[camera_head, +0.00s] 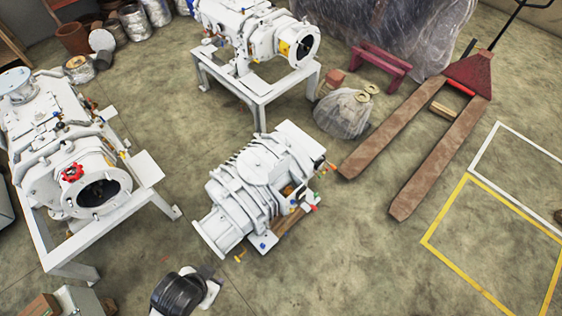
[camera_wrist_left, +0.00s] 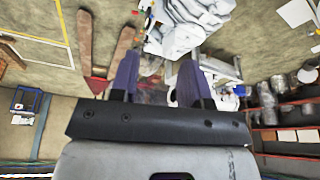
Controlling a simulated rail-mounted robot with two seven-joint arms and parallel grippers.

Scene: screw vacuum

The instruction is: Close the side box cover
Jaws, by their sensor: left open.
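I cannot pick out the side box cover for certain. A flat white panel (camera_head: 147,168) sticks out beside the white vacuum machine (camera_head: 62,140) at the left of the head view, and I cannot tell whether it is a cover. My left gripper (camera_wrist_left: 158,78) shows in the left wrist view with its two purple-grey fingers apart. Nothing shows held between the fingers, and a white machine (camera_wrist_left: 185,28) lies beyond them. No gripper touches a box in these frames. My right gripper is not in view.
A white pump (camera_head: 262,185) sits on the floor in the middle, with another machine (camera_head: 255,35) on a stand behind it. A rusty pallet jack (camera_head: 385,145) is at right.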

